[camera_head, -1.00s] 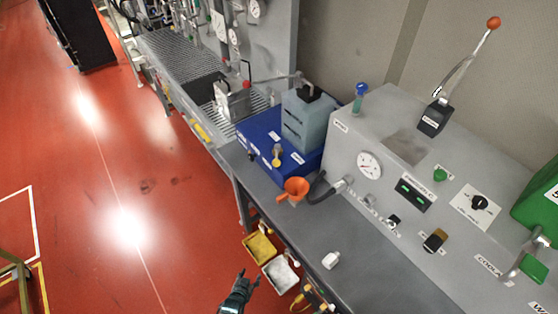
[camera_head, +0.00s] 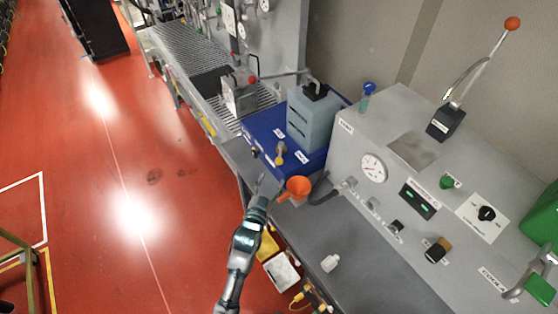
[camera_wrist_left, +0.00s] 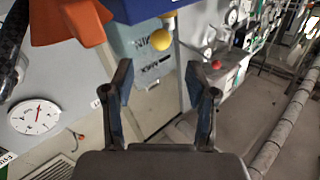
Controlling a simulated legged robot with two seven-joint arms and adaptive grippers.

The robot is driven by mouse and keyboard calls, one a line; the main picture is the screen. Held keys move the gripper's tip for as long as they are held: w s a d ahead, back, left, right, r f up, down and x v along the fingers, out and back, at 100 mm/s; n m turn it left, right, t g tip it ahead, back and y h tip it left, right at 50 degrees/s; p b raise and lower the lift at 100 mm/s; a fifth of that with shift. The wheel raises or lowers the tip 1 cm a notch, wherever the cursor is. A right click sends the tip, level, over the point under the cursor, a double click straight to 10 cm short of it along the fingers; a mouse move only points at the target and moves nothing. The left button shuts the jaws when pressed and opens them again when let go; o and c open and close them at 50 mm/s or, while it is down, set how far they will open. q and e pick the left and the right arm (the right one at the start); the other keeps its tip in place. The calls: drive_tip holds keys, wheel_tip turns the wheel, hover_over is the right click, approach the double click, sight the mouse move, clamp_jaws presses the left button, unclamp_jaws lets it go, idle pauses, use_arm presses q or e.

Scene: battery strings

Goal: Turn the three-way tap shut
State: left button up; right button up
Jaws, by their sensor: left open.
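The likeliest three-way tap is the small fitting with a yellow knob (camera_head: 280,150) on the front of the blue box (camera_head: 262,128); its handle position is too small to read. In the left wrist view the yellow knob (camera_wrist_left: 161,40) shows beyond my fingertips, with part of its fitting. My left gripper (camera_head: 266,184) is open and empty, just left of the orange funnel (camera_head: 298,187) and below the knob, apart from it. In the left wrist view my two fingers (camera_wrist_left: 161,85) stand wide apart with nothing between them. My right gripper is not in view.
The orange funnel (camera_wrist_left: 70,18) fills the upper left of the wrist view, close to my left finger. A grey-blue canister (camera_head: 312,118) stands on the blue box. A small white bottle (camera_head: 330,262) lies on the bench (camera_head: 365,285). A gauge panel (camera_head: 400,160) stands at right.

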sight(279, 163)
use_arm(q)
drive_tip(key=x, duration=0.8)
drive_tip(key=shift+w+d+f, duration=0.1)
drive_tip(key=shift+w, duration=0.75)
drive_tip(key=shift+d, duration=0.2)
drive_tip(key=c, duration=1.1)
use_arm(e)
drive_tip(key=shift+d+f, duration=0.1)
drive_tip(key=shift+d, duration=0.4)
